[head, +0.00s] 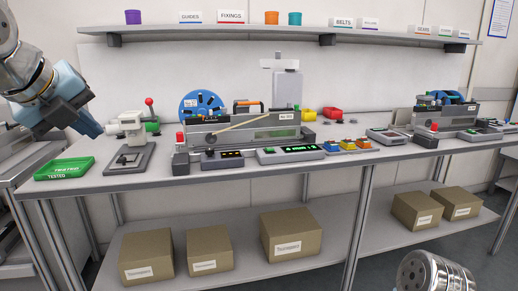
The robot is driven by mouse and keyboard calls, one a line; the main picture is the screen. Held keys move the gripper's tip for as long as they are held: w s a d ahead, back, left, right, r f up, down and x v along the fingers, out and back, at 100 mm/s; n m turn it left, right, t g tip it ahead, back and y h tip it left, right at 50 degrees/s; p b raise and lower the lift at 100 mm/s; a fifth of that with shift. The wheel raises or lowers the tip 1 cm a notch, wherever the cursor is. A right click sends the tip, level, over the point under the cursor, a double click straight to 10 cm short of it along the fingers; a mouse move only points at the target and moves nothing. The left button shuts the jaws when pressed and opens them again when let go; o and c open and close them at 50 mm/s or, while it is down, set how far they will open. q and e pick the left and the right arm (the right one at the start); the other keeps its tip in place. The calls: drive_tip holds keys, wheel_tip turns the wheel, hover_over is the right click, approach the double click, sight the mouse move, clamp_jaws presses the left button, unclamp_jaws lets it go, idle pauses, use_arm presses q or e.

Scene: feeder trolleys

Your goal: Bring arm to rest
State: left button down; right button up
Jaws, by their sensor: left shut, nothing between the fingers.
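My left arm comes in from the upper left, and its gripper (95,131) hangs in the air at the left end of the workbench (240,174). The gripper points down and to the right, above and behind the green tray (66,167). Its fingers look shut and hold nothing. The green tray, marked TESTED, lies at the bench's left front corner. At the bottom right a round metal part of my right arm (434,274) shows. The right gripper is out of the picture.
A lever press (130,157) with a red knob stands right of the green tray. A feeder (240,130) with a blue reel (203,104) stands mid-bench. Cardboard boxes (146,255) stand on the lower shelf. A wall shelf (280,31) runs above.

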use_arm(q)
drive_tip(key=w+d+f+n+g+h, duration=0.1)
drive_tip(key=w+d+f+n, duration=0.15)
drive_tip(key=w+f, duration=0.6)
drive_tip(key=w+d+f+n+g+h, duration=0.1)
drive_tip(key=w+f+n, duration=0.35)
drive_tip(key=f, duration=0.75)
drive_tip(key=d+f+n+g+h, duration=0.1)
drive_tip(key=d+f+n, duration=0.2)
drive_tip(key=f, duration=0.7)
drive_tip(key=d+f+n+g, duration=0.1)
drive_tip(key=d+f+n, duration=0.2)
drive_tip(key=f, duration=0.7)
drive_tip(key=d+f+n+g+h, duration=0.1)
drive_tip(key=d+f+n, duration=0.2)
drive_tip(key=f, duration=0.7)
drive_tip(key=s+d+f+n+g, duration=0.1)
drive_tip(key=s+d+f+n, duration=0.1)
drive_tip(key=s+f+n, duration=0.4)
drive_tip(key=s+d+f+n+g, duration=0.2)
drive_tip(key=s+f+n, duration=0.5)
drive_tip(key=s+f, duration=1)
drive_tip(key=s+d, duration=0.1)
drive_tip(key=s, duration=0.3)
drive_tip(key=shift+d+n+g, duration=0.15)
drive_tip(key=shift+n+g, duration=0.15)
drive_tip(key=shift+f, duration=0.1)
